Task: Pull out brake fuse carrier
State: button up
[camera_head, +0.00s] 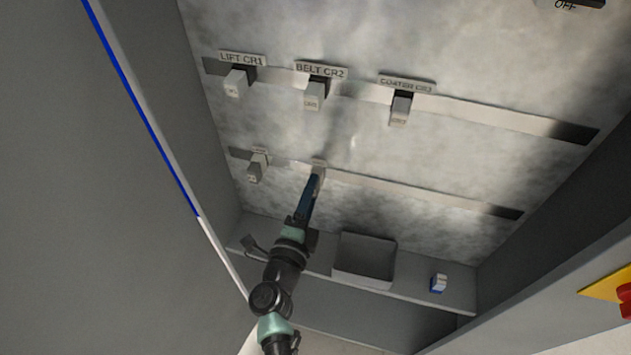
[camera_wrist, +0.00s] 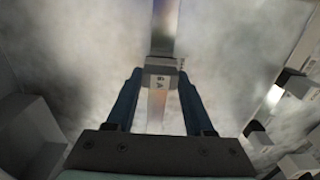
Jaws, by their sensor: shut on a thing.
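My gripper (camera_head: 316,178) reaches up to the lower rail (camera_head: 420,192) of the cabinet's back panel. It is shut on a small light grey block, which I take to be the brake fuse carrier; its label is too small to read in the head view. In the wrist view, the two blue fingers of my gripper (camera_wrist: 160,84) stand on either side of the carrier (camera_wrist: 158,70), which shows dark markings on its face. The carrier lines up with the rail; I cannot tell how far it is seated. The fingers hide most of it in the head view.
Another carrier (camera_head: 256,166) sits left on the lower rail. Above are relays LIFT CR1 (camera_head: 236,83), BELT CR2 (camera_head: 314,94) and COATER CR3 (camera_head: 401,108). Cabinet walls flank both sides.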

grip_shut()
jog(key=shift+p+v, duration=1.1)
jog(key=shift+v, duration=1.85)
